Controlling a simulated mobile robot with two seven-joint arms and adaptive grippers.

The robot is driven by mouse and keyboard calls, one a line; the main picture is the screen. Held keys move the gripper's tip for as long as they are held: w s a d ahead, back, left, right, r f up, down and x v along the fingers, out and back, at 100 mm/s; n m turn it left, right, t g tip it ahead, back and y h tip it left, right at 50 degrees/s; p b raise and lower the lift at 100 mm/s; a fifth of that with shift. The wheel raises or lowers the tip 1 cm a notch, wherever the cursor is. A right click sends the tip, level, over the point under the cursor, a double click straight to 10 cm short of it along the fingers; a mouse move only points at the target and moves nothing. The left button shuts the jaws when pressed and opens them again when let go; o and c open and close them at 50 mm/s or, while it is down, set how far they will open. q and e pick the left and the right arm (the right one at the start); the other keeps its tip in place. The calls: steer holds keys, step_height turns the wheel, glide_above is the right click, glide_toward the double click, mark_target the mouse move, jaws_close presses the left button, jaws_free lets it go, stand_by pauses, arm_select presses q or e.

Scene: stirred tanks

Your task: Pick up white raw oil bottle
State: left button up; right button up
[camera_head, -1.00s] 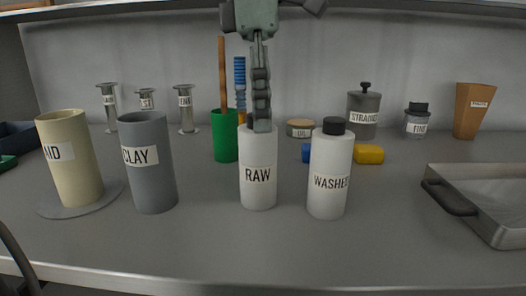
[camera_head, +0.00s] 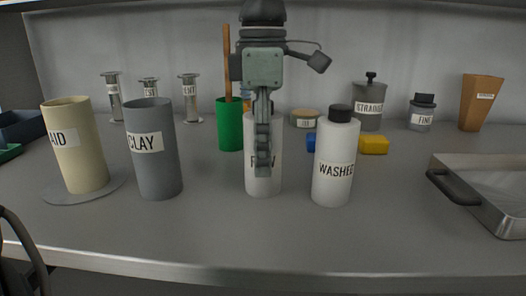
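The white bottle labelled RAW (camera_head: 251,178) stands upright on the grey bench, left of a white bottle labelled WASHED (camera_head: 334,172) with a black cap.
A grey CLAY cylinder (camera_head: 153,170) and a cream AID cylinder (camera_head: 84,160) stand left. Behind are a green cup (camera_head: 229,128), a yellow block (camera_head: 373,145) and a STRAINED jar (camera_head: 368,118). A metal tray (camera_head: 470,195) is at right. The front of the bench is clear.

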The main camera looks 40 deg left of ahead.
arm_select(q)
steer(key=c, duration=1.3)
steer(key=shift+r, duration=0.2)
